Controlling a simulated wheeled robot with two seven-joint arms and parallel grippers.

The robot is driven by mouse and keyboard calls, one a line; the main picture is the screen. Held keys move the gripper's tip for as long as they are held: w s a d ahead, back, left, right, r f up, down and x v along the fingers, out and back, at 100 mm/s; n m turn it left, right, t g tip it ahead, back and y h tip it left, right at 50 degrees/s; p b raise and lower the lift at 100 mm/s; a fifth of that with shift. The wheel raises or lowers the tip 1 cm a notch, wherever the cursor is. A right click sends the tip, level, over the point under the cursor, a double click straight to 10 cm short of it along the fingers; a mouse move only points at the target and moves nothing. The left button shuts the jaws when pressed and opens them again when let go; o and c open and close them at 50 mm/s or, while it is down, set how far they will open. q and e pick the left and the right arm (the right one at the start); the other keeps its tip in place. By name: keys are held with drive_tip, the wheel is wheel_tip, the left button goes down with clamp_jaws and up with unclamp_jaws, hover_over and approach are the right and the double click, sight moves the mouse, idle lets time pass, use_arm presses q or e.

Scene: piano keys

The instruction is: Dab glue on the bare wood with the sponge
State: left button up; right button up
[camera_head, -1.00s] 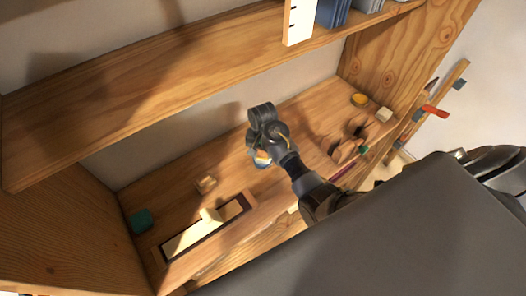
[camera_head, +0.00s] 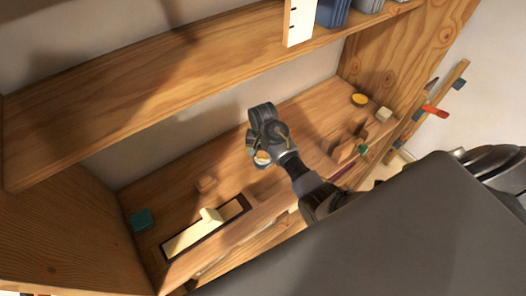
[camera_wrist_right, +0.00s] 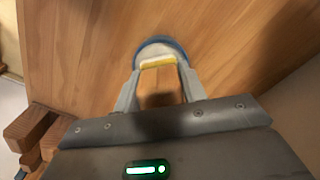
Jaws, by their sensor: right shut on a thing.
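My right gripper (camera_wrist_right: 158,92) is shut on a brown wooden block with a yellow sponge edge (camera_wrist_right: 158,63), seen in the right wrist view. The sponge is at or just above a round blue-rimmed dish with whitish contents (camera_wrist_right: 160,48); I cannot tell whether they touch. In the head view my right gripper (camera_head: 262,156) is over the middle of the wooden shelf, and its wrist hides most of the dish. The bare wood seems to be the pale strip (camera_head: 190,237) in a dark surround at the lower left, apart from the gripper. My left gripper is not in view.
A cream block (camera_head: 210,215) stands on the pale strip. A small wooden block (camera_head: 207,184) and a teal block (camera_head: 141,220) are nearby. Wooden blocks (camera_head: 345,149), a yellow round thing (camera_head: 359,99) and a cream cube (camera_head: 383,114) lie to the right. An upper shelf (camera_head: 130,105) overhangs.

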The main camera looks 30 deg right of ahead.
drive_tip(key=shift+w+r, duration=0.1)
drive_tip(key=shift+r, duration=3.35)
drive_tip(key=shift+d, duration=0.1)
